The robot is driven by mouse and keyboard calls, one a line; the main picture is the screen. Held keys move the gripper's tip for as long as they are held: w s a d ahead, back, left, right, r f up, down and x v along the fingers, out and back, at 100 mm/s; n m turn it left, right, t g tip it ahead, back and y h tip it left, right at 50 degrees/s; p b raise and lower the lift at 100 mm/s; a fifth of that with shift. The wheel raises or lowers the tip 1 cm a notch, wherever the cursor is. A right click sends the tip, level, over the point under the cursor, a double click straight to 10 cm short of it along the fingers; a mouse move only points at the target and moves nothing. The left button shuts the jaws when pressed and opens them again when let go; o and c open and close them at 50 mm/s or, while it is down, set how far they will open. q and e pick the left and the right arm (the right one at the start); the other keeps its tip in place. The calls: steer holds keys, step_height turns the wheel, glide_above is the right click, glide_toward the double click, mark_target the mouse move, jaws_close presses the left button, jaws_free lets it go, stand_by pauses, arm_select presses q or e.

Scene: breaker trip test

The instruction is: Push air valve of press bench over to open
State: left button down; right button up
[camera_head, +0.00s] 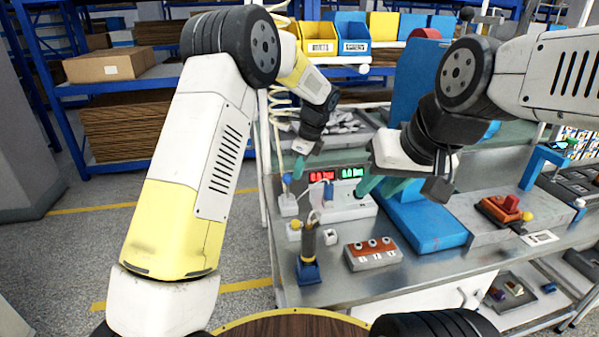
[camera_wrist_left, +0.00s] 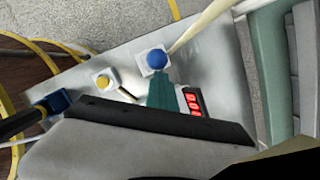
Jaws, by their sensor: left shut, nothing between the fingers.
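A blue knob (camera_head: 287,178) stands on a small white block (camera_head: 289,207) at the bench's left edge; I take this for the air valve. In the left wrist view the blue knob (camera_wrist_left: 157,59) sits on its white block, and a cream hose (camera_wrist_left: 205,28) runs close by. My left gripper (camera_head: 298,168) is shut and empty, just above and right of the knob. Its teal fingertips (camera_wrist_left: 160,90) show just below the knob; I cannot tell whether they touch it. My right gripper (camera_head: 380,187) appears open, its teal fingers apart in front of the blue press (camera_head: 428,222).
A white box with red and green displays (camera_head: 345,208) stands right of the valve. A yellow knob (camera_head: 295,226), a dark upright tool in a blue holder (camera_head: 308,272) and a three-button block (camera_head: 372,254) stand nearer. Clear floor lies left of the bench (camera_head: 340,290).

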arm_select(q)
steer(key=shift+w+a+f, duration=0.2)
steer(key=shift+w+a, duration=0.05)
steer(key=shift+w, duration=0.65)
steer(key=shift+w+a+f, duration=0.2)
steer(key=shift+w+a, duration=0.1)
steer(key=shift+w, duration=0.55)
steer(key=shift+w+a+f, duration=0.2)
steer(key=shift+w+a, duration=0.05)
steer(key=shift+w, duration=0.65)
steer(key=shift+a, duration=0.1)
steer(key=shift+r, duration=0.1)
steer(key=w+v, duration=0.1)
steer(key=v, duration=0.7)
steer(key=shift+s+a+r, duration=0.2)
steer(key=shift+r, duration=0.25)
